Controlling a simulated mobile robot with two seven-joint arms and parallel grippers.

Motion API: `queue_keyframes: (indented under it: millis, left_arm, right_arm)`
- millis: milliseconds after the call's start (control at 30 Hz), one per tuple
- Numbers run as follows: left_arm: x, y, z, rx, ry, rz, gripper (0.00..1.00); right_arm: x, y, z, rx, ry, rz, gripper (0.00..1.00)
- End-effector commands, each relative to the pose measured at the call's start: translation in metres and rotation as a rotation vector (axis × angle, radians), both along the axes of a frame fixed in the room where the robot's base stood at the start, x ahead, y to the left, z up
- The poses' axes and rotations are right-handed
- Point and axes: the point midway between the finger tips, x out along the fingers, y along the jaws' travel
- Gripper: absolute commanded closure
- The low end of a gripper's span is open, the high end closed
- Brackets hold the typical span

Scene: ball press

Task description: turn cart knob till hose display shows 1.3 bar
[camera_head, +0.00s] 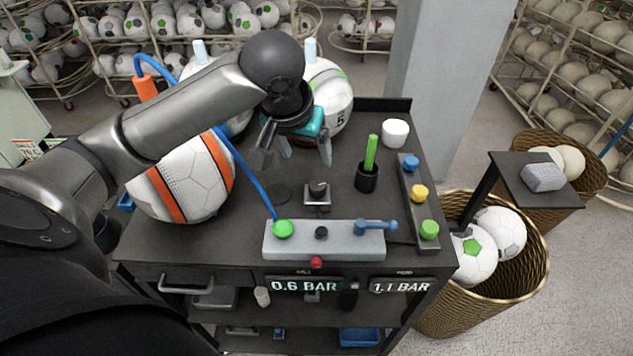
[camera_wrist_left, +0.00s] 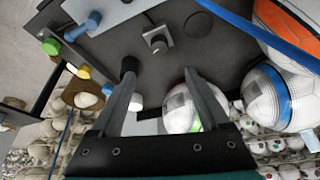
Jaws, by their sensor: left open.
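The small black knob (camera_head: 318,189) stands on a square grey plate on the dark cart top. The wrist view shows this knob (camera_wrist_left: 158,43) ahead of the fingertips and apart from them. My left gripper (camera_head: 294,150) is open and empty, above the cart and behind the knob in the head view; it also shows in the wrist view (camera_wrist_left: 157,78). Two displays are on the cart front: the left one (camera_head: 304,286) reads 0.6 BAR and the right one (camera_head: 402,286) reads 1.1 BAR. Their small labels are blurred. My right gripper is not in view.
A grey block (camera_head: 340,242) carries a green knob, a black knob and a blue lever (camera_head: 375,227). A red button (camera_head: 316,262) is below. A black cup (camera_head: 367,178) and coloured knobs stand right. An orange-striped ball (camera_head: 190,180) and blue hose (camera_head: 245,175) are left.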

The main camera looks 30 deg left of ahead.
Motion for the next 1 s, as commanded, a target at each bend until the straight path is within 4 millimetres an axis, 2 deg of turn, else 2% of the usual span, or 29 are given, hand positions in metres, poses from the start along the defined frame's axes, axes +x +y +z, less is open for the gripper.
queue_keyframes:
  millis: [600, 800, 1000]
  left_arm:
    - [0.044, 0.009, -0.112, -0.001, 0.002, -0.002, 0.21]
    - [0.052, 0.011, -0.131, 0.0, 0.0, -0.003, 0.21]
    - [0.054, 0.012, -0.137, 0.001, 0.0, -0.004, 0.21]
  right_arm:
    - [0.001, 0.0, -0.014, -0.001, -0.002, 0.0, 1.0]
    - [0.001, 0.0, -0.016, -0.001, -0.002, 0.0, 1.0]
    - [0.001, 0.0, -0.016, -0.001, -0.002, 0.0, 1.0]
